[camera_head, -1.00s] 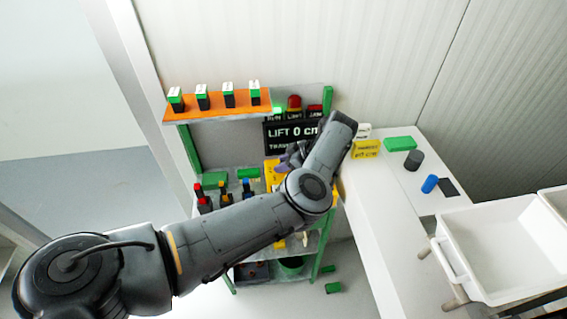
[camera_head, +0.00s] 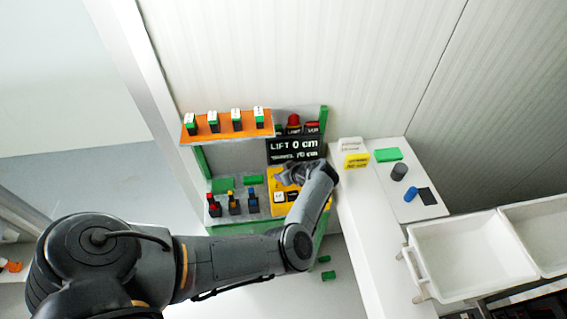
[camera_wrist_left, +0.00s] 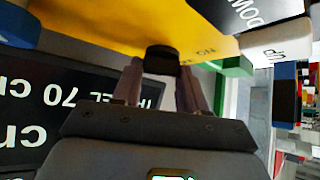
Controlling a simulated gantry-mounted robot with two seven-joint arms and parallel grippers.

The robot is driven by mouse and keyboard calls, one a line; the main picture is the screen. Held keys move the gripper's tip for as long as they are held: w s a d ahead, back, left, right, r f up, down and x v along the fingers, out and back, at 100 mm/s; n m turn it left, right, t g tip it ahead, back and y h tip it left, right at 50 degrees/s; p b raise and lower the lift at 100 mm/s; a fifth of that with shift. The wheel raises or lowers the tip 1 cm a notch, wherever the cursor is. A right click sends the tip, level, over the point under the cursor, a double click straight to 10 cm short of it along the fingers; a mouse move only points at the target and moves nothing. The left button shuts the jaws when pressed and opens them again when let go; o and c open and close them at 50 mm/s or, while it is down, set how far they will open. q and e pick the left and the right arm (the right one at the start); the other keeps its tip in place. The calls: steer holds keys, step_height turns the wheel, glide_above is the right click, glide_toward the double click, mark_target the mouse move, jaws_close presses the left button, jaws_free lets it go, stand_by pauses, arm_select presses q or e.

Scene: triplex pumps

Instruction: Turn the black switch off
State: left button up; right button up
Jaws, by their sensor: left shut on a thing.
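The black switch (camera_wrist_left: 160,60) is a small round knob on a yellow panel (camera_wrist_left: 100,22), with the printed word "ON" beside it in the left wrist view. My left gripper (camera_wrist_left: 161,72) has one finger on each side of the knob and is shut on it. In the head view the gripper (camera_head: 290,174) is at the yellow panel (camera_head: 274,184), under the black display. There my own wrist hides the switch. My right gripper is not in view.
The black display (camera_head: 296,149) reads "LIFT 0 cm". A white button (camera_wrist_left: 277,52) marked "UP" is on the panel. An orange shelf (camera_head: 226,131) holds several green-and-white blocks. A white counter (camera_head: 362,215) and white bin (camera_head: 462,255) stand to the right.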

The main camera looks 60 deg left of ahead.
arm_select(q)
steer(key=m+t+p, duration=0.1)
steer(key=m+p, duration=0.1)
steer(key=p, duration=0.1)
steer(key=m+t+p, duration=0.1)
steer(key=shift+s+r+t+p, duration=0.3)
steer(key=shift+p, duration=0.1)
steer(key=shift+f+m+t+p, duration=0.1)
steer(key=shift+m+t+p, duration=0.6)
steer(key=shift+m+p, duration=0.3)
steer(key=shift+f+m+t+h+p, duration=0.15)
steer(key=shift+m+t+h+p, duration=0.15)
steer(key=shift+m+h, duration=0.15)
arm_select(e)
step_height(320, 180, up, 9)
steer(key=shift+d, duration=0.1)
arm_select(q)
steer(key=o, duration=0.8)
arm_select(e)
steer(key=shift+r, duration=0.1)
